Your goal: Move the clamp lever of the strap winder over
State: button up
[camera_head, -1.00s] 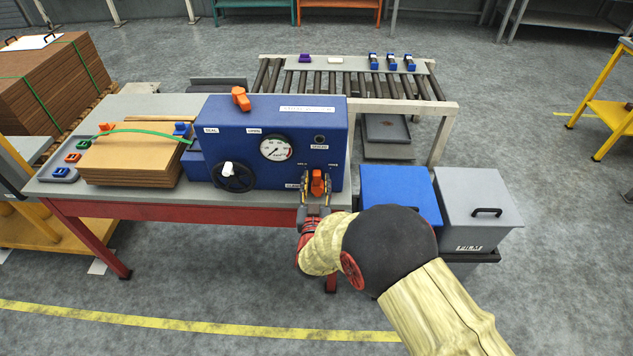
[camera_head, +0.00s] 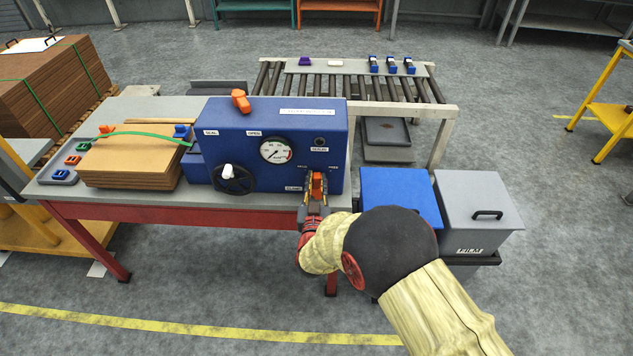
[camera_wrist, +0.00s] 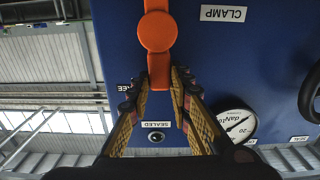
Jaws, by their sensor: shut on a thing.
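The strap winder is a blue box (camera_head: 225,120) on the table, with a round gauge (camera_head: 276,150) and a black handwheel (camera_head: 232,179) on its front. The orange clamp lever (camera_head: 318,184) is at the right of the front face. In the wrist view the lever (camera_wrist: 156,32) shows its round hub near the CLAMP label (camera_wrist: 223,14). My gripper (camera_head: 315,193) is at the lever, and in the wrist view its fingers (camera_wrist: 160,86) are shut on the lever's end, one on each side. The fingers partly hide the lever in the head view.
An orange lever (camera_head: 240,99) stands on the winder's top. Strapped cardboard (camera_head: 130,160) lies left of the winder. A blue bin (camera_head: 398,190) and a grey film bin (camera_head: 478,210) stand right of the table. A roller conveyor (camera_head: 350,83) is behind.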

grip_shut()
jog(key=shift+a+f+n+p, duration=0.2)
jog(key=shift+a+n, duration=0.3)
jog(key=shift+n, duration=0.45)
jog(key=shift+a+f+n+p, duration=0.15)
jog(key=shift+a+n, duration=0.3)
jog(key=shift+n, duration=0.55)
jog(key=shift+a+f+n+p, duration=0.1)
jog(key=shift+a+n+p, duration=0.15)
jog(key=shift+a+n, duration=0.5)
jog(key=shift+d, duration=0.25)
jog(key=o, duration=0.9)
grip_release()
jog(key=shift+c, duration=0.2)
